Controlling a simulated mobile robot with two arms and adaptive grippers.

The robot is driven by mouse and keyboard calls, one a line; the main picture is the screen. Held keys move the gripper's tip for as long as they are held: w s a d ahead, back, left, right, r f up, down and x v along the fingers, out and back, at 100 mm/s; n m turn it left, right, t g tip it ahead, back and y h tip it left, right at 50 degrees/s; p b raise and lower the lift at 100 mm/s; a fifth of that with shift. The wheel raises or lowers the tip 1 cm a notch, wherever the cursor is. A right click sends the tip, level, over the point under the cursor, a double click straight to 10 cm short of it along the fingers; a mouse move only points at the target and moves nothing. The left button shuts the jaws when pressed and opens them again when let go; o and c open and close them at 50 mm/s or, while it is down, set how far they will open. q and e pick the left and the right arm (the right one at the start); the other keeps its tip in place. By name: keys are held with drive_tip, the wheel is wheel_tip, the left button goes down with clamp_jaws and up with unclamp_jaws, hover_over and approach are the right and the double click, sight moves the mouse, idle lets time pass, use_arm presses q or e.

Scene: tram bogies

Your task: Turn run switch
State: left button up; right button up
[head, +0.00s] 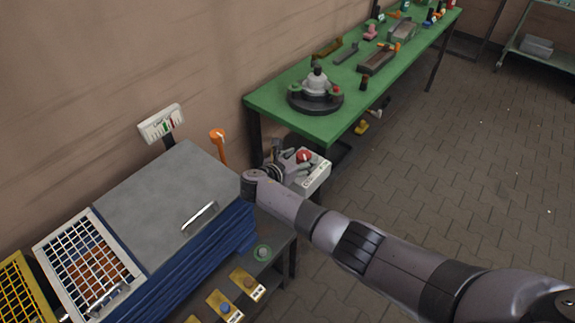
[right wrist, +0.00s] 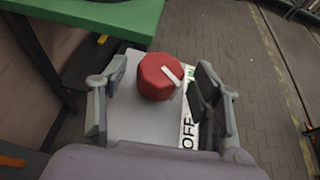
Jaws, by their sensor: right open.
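The run switch is a red many-sided knob (right wrist: 158,77) with a white pointer, on top of a grey box (right wrist: 135,125). A white label strip (right wrist: 187,132) on the box reads OFF, with a green mark farther up. In the head view the red knob (head: 304,156) shows on the pale box (head: 317,177). My right gripper (right wrist: 155,98) is open, with one finger on each side of the knob, apart from it. It also shows in the head view (head: 287,157). My left gripper is not in view.
A green workbench (head: 330,122) with several parts stands behind the box. A grey-topped blue cabinet (head: 165,200) is to the left, with an orange lever (head: 218,142) behind it. Buttons on yellow plates (head: 247,284) lie in front. Open floor is at right.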

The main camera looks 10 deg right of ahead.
drive_tip(key=v, duration=0.9)
drive_tip(key=shift+s+a+r, duration=0.2)
drive_tip(key=shift+s+r, duration=0.05)
drive_tip(key=shift+s, duration=0.05)
drive_tip(key=s+d+f+m+g+y+b, duration=0.1)
drive_tip(key=s+f+m+g+y, duration=0.1)
drive_tip(key=s+f, duration=0.65)
drive_tip(key=s+d+f+m+g+y, duration=0.2)
drive_tip(key=s+f+m, duration=0.1)
drive_tip(key=f, duration=1)
drive_tip(key=s+d+f+m+g+y+b, duration=0.1)
drive_tip(key=s+f+m+g+y, duration=0.1)
drive_tip(key=s+f, duration=0.65)
use_arm(q)
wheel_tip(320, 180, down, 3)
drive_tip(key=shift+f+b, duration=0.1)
drive_tip(key=shift+b, duration=0.5)
use_arm(e)
drive_tip(key=s+d+f+m+y, duration=0.1)
drive_tip(key=s+f+m, duration=0.4)
drive_tip(key=s, duration=0.6)
drive_tip(key=s+d+f+m+g+y, duration=0.1)
drive_tip(key=s+d+f+m, duration=0.3)
drive_tip(key=s, duration=0.7)
drive_tip(key=s+d+f+m+g+y, duration=0.1)
drive_tip(key=s+d+f+m+y, duration=0.1)
drive_tip(key=s+f+m, duration=0.6)
drive_tip(key=s+d+f, duration=0.1)
drive_tip(key=s+f, duration=0.1)
drive_tip(key=s, duration=0.1)
